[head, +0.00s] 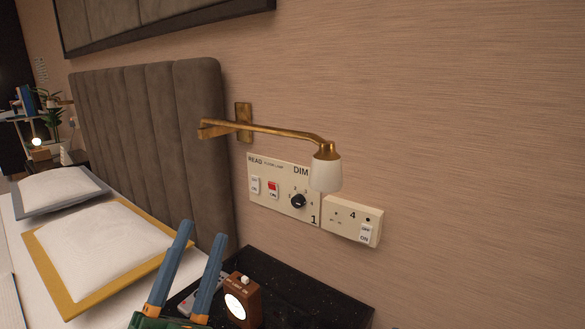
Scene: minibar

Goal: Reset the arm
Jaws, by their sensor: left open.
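My left gripper (203,238) is at the bottom, left of centre. Its two blue fingers point up and stand apart, with nothing between them. Its green body is cut off by the bottom edge. The fingers overlap the edge of the bed and the black bedside top in the picture. My right gripper does not show clearly; only a tiny blue sliver sits at the bottom edge right of centre, and I cannot tell what it is.
A black bedside top (310,285) holds a brown box-shaped clock (243,300) and a grey remote (190,300) close by the fingers. A brass wall lamp (326,170) juts out above switch panels (280,190). The bed with pillows (100,245) lies left. The wall at right is bare.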

